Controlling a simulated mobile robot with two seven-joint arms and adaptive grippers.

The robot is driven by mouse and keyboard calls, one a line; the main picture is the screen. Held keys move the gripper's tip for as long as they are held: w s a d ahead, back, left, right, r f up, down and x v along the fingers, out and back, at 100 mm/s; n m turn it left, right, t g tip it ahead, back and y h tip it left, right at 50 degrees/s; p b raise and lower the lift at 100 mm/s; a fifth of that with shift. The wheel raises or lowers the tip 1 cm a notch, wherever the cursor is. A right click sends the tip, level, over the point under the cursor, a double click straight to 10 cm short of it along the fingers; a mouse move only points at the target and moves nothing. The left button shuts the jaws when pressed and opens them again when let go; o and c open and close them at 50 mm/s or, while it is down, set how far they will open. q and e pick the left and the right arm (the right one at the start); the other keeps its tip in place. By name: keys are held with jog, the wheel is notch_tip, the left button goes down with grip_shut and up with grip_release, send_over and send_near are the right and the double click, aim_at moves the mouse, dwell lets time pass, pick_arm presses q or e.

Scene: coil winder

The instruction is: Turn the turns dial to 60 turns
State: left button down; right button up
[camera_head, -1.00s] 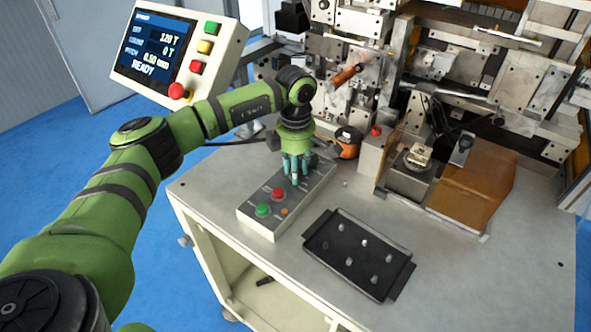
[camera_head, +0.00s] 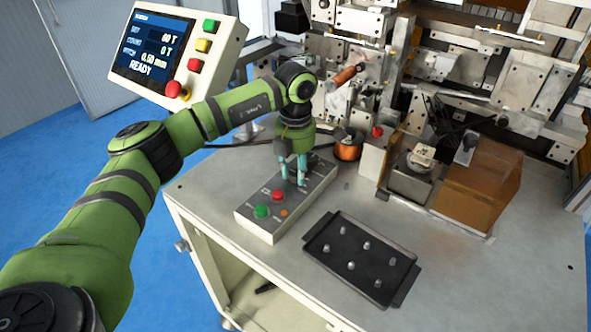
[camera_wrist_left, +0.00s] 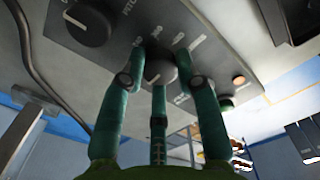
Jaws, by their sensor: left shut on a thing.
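The turns dial (camera_wrist_left: 160,70) is a dark round knob on the grey control box (camera_head: 262,222). In the head view my gripper mostly hides it. My left gripper (camera_head: 297,181) points down over the far part of the box. Its teal fingers are closed around the dial, as the left wrist view also shows (camera_wrist_left: 160,82). Printed marks ring the dial, but its pointer cannot be made out. The display (camera_head: 153,46) reads SET 60 T, COUNT 0 T, a pitch of about 0.50 mm, and READY. My right gripper is not in view.
The box also carries a pitch dial (camera_wrist_left: 85,22), a red button (camera_head: 277,196) and a green button (camera_head: 261,211). A black tray (camera_head: 362,260) with small metal pieces lies to the right. A copper wire spool (camera_head: 348,147) and the winder stand behind.

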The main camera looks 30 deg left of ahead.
aim_at(296, 172)
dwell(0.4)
pick_arm(q)
jog(key=c, duration=0.9)
grip_release()
notch_tip(296, 172, up, 12)
